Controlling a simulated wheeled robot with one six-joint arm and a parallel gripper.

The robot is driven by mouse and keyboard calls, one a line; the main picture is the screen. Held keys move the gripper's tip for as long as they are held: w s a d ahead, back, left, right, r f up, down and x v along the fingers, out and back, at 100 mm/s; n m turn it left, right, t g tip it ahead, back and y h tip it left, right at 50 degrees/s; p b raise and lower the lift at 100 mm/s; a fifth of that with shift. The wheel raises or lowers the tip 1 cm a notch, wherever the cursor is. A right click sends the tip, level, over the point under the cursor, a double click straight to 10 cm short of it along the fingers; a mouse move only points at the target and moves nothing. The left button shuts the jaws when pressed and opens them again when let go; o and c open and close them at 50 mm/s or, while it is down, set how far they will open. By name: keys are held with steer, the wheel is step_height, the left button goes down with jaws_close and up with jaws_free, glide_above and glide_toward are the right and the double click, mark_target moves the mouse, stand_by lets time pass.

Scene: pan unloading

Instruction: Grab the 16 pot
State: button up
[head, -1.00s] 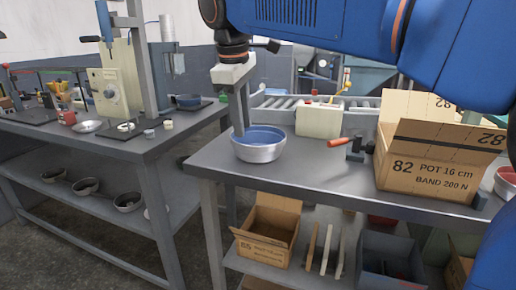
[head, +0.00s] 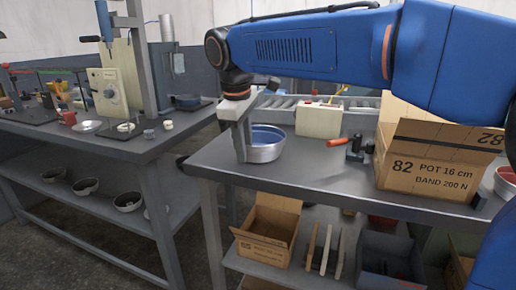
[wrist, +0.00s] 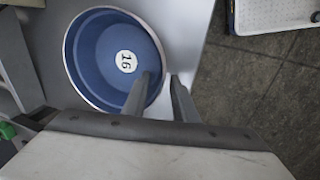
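The 16 pot, a metal pan with a blue inside (head: 268,146), stands upright near the left end of the grey workbench (head: 330,180). In the wrist view the pot (wrist: 100,55) shows a round white label reading 16 on its floor. My gripper (wrist: 161,78) is at the pot's rim, pointing down. One finger is over the inside of the pot and the other is outside the wall, with the rim between them. The fingers are apart, with a visible gap. In the head view my gripper (head: 241,155) hides the pot's left side.
Another bench (head: 80,145) is at the left. The bench middle is clear.

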jaws_close()
